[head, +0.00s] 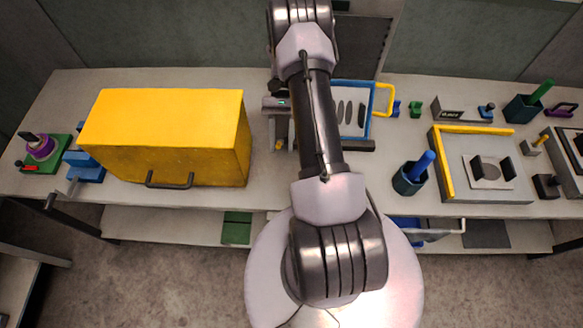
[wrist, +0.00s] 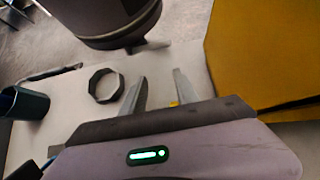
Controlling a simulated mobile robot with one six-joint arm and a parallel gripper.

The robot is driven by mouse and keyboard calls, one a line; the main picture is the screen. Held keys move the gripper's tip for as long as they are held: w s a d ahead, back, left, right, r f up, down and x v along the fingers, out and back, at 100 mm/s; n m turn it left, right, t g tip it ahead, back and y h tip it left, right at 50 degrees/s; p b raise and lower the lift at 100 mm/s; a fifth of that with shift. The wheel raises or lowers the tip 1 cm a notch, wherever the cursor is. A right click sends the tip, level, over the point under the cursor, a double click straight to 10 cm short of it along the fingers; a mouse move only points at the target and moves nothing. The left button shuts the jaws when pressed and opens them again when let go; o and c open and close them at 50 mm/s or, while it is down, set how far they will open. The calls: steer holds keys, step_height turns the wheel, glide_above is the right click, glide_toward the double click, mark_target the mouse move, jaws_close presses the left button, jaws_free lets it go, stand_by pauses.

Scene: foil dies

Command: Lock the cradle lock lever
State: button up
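My gripper (wrist: 159,76) points at the bench in the wrist view, its two grey fingers apart with nothing held between them. A small yellow piece (wrist: 173,103) shows beside the right finger; whether they touch I cannot tell. In the head view my gripper (head: 279,128) is left of my forearm, partly hidden, close to a small yellow piece (head: 278,145). I cannot surely pick out the cradle lock lever. A red-tipped lever (head: 30,169) shows by a green base (head: 48,160) at the far left, and a grey handle (head: 73,186) by a blue block (head: 84,165).
A large yellow box (head: 170,130) with a black handle stands left of my gripper; its side (wrist: 265,55) fills the wrist view's right. A dark ring (wrist: 92,85) lies left of the fingers. A dark cup (head: 408,178) and yellow-edged fixture (head: 445,160) stand right.

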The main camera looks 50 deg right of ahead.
steer(key=s+a+r, duration=0.1)
steer(key=s+a, duration=0.5)
steer(key=s, duration=0.4)
steer(key=shift+p, duration=0.4)
steer(key=shift+s+a, duration=0.1)
